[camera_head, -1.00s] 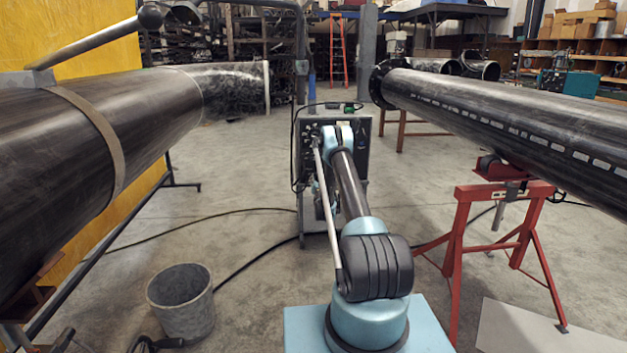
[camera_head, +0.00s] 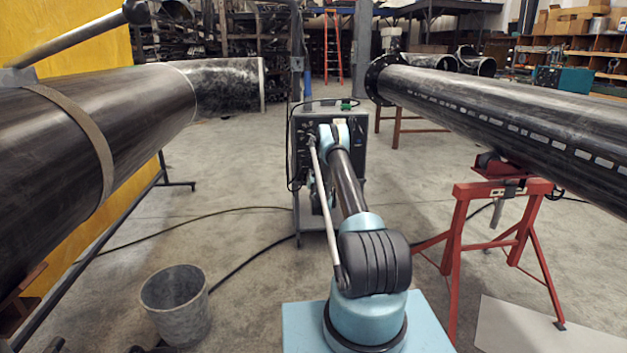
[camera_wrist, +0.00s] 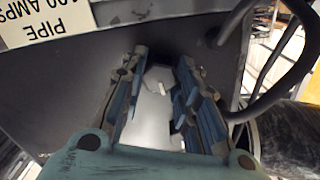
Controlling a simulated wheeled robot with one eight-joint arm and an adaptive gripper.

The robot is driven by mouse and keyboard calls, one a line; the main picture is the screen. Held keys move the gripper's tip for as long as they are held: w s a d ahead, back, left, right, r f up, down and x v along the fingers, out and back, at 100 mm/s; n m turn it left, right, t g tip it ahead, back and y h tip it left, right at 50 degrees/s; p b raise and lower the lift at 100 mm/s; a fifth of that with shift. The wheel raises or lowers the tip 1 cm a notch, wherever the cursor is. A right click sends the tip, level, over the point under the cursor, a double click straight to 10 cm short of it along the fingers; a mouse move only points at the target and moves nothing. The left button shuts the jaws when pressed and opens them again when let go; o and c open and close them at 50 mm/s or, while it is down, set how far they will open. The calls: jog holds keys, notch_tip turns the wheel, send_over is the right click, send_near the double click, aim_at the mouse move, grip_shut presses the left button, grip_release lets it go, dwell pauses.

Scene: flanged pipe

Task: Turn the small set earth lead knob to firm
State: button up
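The small set (camera_head: 355,160) is a grey box on a stand in the middle of the head view. My arm reaches to its front and hides much of the panel. My gripper (camera_wrist: 164,60) shows in the wrist view with its two fingers apart, close to the dark face of the set. A pale, angular, knob-like piece (camera_wrist: 159,78) lies between the fingertips, with a bright white area below it. I cannot tell whether the fingers touch it, nor whether it is the earth lead knob. The knob's setting is not readable.
A label reading "PIPE 100 AMPS" (camera_wrist: 45,18) and a dark cable (camera_wrist: 285,85) are near the gripper. Large pipes flank me at left (camera_head: 130,115) and right (camera_head: 500,115). A red stand (camera_head: 460,235) and a bucket (camera_head: 175,300) stand on the floor.

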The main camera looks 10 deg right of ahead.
jog(key=shift+a, duration=0.1)
jog(key=shift+m, duration=0.5)
jog(key=o, duration=1.1)
jog(key=shift+c, duration=0.2)
jog(key=shift+s, duration=0.1)
jog(key=s, duration=1.1)
jog(key=shift+s, duration=0.4)
